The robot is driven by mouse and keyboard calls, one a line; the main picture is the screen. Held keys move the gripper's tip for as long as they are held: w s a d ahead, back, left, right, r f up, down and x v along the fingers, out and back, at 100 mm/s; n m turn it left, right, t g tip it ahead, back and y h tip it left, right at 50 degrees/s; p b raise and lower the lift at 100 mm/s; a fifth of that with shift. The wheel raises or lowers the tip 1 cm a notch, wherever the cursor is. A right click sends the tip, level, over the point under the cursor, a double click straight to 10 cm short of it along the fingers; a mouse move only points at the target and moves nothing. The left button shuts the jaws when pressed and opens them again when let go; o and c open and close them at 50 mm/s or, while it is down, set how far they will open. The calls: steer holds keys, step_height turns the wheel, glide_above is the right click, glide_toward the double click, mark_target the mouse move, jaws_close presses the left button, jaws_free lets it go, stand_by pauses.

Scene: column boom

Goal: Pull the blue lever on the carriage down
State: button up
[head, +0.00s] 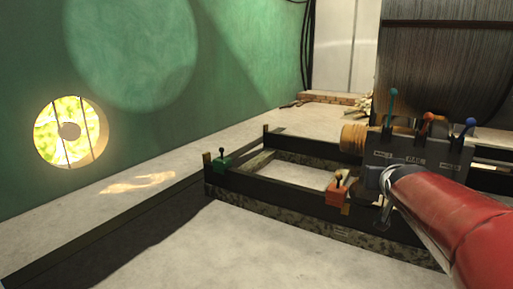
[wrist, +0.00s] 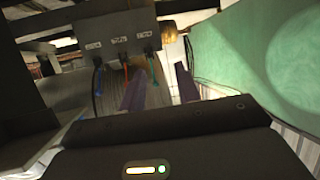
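The carriage (head: 418,154) is a dark box with small white labels and three levers on top. The blue lever (head: 470,124) stands up at its right end in the head view. A red lever (head: 426,120) is in the middle and a teal lever (head: 392,100) at the left. In the wrist view the picture is turned over, and the blue lever (wrist: 98,78) hangs at the left. My arm hides the gripper in the head view.
A dark frame (head: 280,190) on the floor bears the carriage, with a small green box (head: 222,162) and an orange box (head: 337,192), each with a small lever. A large wire-wound drum (head: 440,60) stands behind. The pale floor in front (head: 240,255) is clear.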

steer(key=s+a+f+n+g+y, duration=0.1)
steer(key=s+a+f+g, duration=0.1)
steer(key=s+a+f, duration=0.5)
steer(key=s+a+f+n+g+y, duration=0.1)
steer(key=s+a+f+g+y, duration=0.15)
steer(key=s, duration=0.75)
steer(key=s+a+f+n+g+y, duration=0.1)
steer(key=s+a+f+n+g, duration=0.15)
steer(key=s+a+f, duration=0.5)
step_height(320, 180, up, 15)
steer(key=s+d+p, duration=0.1)
steer(key=s+p, duration=0.1)
steer(key=p, duration=1.1)
steer(key=shift+d+m+g, duration=0.15)
steer(key=shift+m+g, duration=0.15)
steer(key=shift+m, duration=0.15)
